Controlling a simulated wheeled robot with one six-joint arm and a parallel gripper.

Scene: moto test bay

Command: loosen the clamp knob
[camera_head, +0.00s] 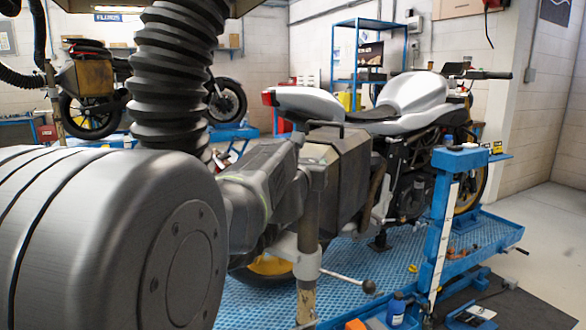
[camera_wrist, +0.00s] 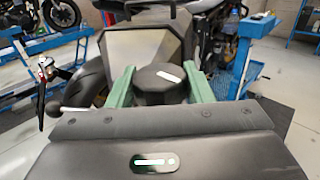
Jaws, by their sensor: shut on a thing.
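The clamp knob (camera_wrist: 160,84) is a dark, faceted knob with a white mark on top, in the middle of the wrist view. My gripper (camera_wrist: 159,76) has its two green fingers on either side of the knob, shut on it. The knob's lower part is hidden behind the gripper body. In the head view my dark arm reaches toward an upright post (camera_head: 307,215) beside the motorcycle's case. The knob and the fingertips cannot be made out clearly there.
A silver motorcycle (camera_head: 405,105) stands on a blue lift (camera_head: 470,262) with an angular side case (camera_head: 338,170) close to my arm. A lever with a black ball (camera_head: 369,287) sticks out low from the post. A blue upright (camera_head: 440,225) stands right. Grey floor (camera_head: 555,225) is clear farther right.

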